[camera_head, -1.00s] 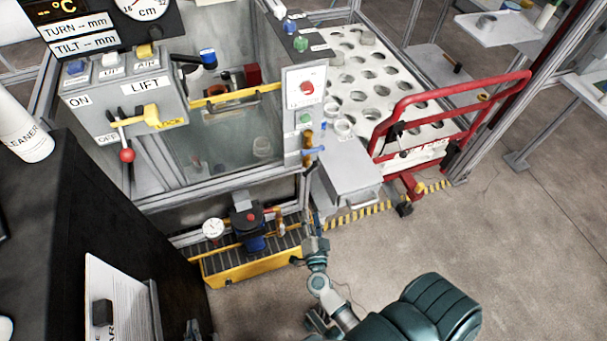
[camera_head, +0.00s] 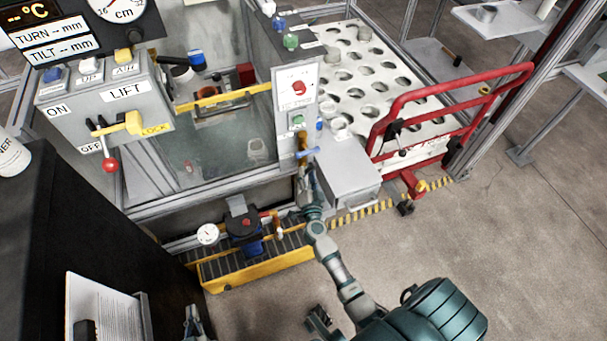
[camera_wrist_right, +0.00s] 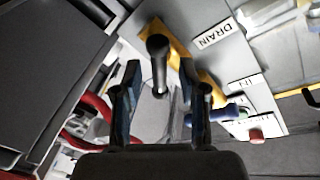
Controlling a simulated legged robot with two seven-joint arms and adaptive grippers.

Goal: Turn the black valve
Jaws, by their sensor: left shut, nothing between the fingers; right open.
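A black valve lever (camera_wrist_right: 157,50) shows in the right wrist view, in front of a yellow pipe beside a DRAIN label. My right gripper (camera_wrist_right: 160,74) is open, with a finger on each side of the lever's end. Contact cannot be made out. In the head view my right gripper (camera_head: 308,185) is raised at the cabinet's right front corner, just below the blue handle (camera_head: 307,153). The black lever cannot be made out there. My left gripper (camera_head: 193,322) is shut and empty at the bottom edge.
A grey box (camera_head: 350,180) stands just right of my right gripper. A red-railed cart (camera_head: 455,90) is further right. A yellow tray (camera_head: 260,268) with a pump and gauge (camera_head: 207,234) lies below left. Open floor (camera_head: 520,240) is at right.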

